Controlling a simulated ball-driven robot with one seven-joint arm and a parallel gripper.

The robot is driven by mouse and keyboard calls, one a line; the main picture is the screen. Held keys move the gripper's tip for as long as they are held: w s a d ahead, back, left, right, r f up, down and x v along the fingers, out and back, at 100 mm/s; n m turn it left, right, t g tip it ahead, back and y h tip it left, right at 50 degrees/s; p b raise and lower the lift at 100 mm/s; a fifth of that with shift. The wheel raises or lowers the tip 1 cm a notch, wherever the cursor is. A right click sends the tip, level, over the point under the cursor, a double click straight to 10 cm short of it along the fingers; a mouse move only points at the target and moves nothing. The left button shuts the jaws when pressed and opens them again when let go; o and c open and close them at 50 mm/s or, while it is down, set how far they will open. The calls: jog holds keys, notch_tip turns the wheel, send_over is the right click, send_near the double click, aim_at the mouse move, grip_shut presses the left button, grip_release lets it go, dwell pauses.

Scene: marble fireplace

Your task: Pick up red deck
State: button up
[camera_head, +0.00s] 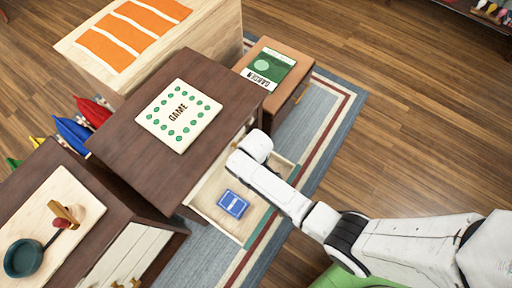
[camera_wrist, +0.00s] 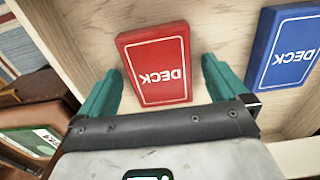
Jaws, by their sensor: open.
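The red deck (camera_wrist: 157,62), marked "DECK", lies on the pale wooden bottom of an open drawer (camera_wrist: 218,15) in the wrist view. My gripper (camera_wrist: 163,80) is open, with its green fingers on the left and right sides of the red deck. I cannot tell whether the fingers touch it. In the head view the drawer (camera_head: 250,226) sticks out of a dark brown cabinet, and my arm hides the red deck.
A blue deck (camera_wrist: 290,45) lies in the drawer to the right of the red one; it also shows in the head view (camera_head: 232,204). A game board (camera_head: 178,115) lies on the cabinet top. A green book (camera_head: 266,68) lies on a smaller brown cabinet.

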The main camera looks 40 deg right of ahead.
jog(key=shift+c, duration=0.5)
jog(key=c, duration=1)
jog(key=shift+r, duration=0.1)
jog(key=shift+c, duration=0.2)
